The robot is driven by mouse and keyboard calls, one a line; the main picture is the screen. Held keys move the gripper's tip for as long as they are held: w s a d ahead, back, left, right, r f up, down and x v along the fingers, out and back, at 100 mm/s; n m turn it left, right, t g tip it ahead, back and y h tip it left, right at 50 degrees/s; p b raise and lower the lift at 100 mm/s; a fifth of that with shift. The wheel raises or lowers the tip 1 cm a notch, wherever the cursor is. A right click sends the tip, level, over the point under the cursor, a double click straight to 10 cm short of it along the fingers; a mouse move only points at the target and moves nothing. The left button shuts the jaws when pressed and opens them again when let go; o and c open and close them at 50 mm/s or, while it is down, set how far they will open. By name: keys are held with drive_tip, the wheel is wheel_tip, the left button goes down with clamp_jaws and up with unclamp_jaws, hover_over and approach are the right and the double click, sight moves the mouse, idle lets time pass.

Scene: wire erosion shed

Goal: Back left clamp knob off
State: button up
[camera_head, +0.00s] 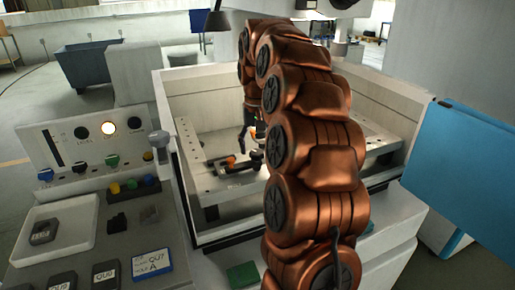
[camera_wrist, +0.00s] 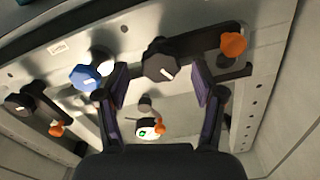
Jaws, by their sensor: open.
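In the wrist view my gripper (camera_wrist: 160,84) is open, its two purple-padded fingers pointing into the machine's tank. A dark knob with a white mark (camera_wrist: 161,62) shows between and just beyond the fingertips. I cannot tell whether they touch it. It sits by a dark clamp bar (camera_wrist: 208,54) that has an orange knob (camera_wrist: 233,44) at its right end. A blue knob (camera_wrist: 84,77) is left of the left finger. Another dark knob (camera_wrist: 20,103) and an orange knob (camera_wrist: 57,129) are at far left. In the head view my arm hides much of the clamps.
A pale holed rail (camera_wrist: 268,75) carries the clamps. A small round workpiece with a green mark (camera_wrist: 148,130) lies below, between the fingers. The tank wall (camera_head: 205,82) surrounds the clamps. A white tray (camera_head: 75,205) and a labelled blue box (camera_head: 152,263) rest on the left bench.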

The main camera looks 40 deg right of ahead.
sight(257, 152)
drive_tip(key=shift+r, duration=3.2)
